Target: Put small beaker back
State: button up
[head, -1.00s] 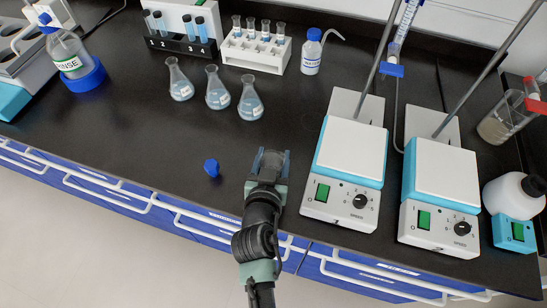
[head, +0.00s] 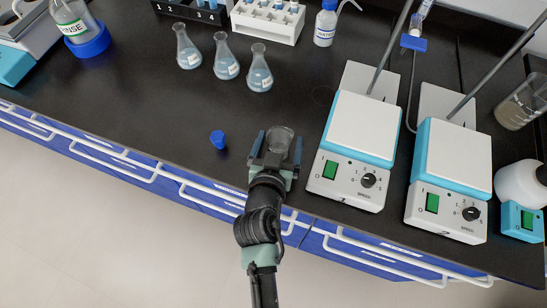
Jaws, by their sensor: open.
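A small clear glass beaker (head: 282,138) stands on the black bench top near its front edge, just left of the left hot plate stirrer. My gripper (head: 277,146) is open at the beaker, with one finger on its left and one on its right. Small gaps seem to show between the glass and the fingers, but I cannot tell whether either touches. The lower part of the beaker is hidden by my gripper.
Two stirrers (head: 346,180) (head: 450,180) with metal rods stand to the right. A small blue stopper (head: 218,140) lies to the left. Three conical flasks (head: 227,57) stand behind, before a white tube rack (head: 268,18) and a wash bottle (head: 326,24). The bench between is clear.

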jog(key=shift+t, duration=0.3)
jog(key=v, duration=0.4)
jog(key=r+v, duration=0.1)
jog(key=v, duration=0.3)
jog(key=r+v, duration=0.1)
jog(key=v, duration=0.3)
jog(key=shift+w+r+b, duration=0.1)
jog(key=shift+w+b, duration=0.25)
jog(key=shift+b, duration=0.05)
jog(key=w+r+t+p, duration=0.25)
jog(key=w+r, duration=0.25)
jog(key=r, duration=1)
jog(key=w+r+t+p, duration=0.1)
jog(key=w+r+t, duration=0.35)
jog(key=r, duration=1.05)
jog(key=s+r+n+t+y+p, duration=0.1)
jog(key=s+r+t, duration=0.2)
jog(key=r, duration=1.2)
jog(key=s+d+r+t+y+p, duration=0.1)
jog(key=s+r+t, duration=0.2)
jog(key=r, duration=1.1)
jog(key=shift+s+d+r+n+t, duration=0.3)
jog(key=shift+s+r+n, duration=0.1)
jog(key=shift+s, duration=0.4)
jog(key=shift+a+f, duration=0.1)
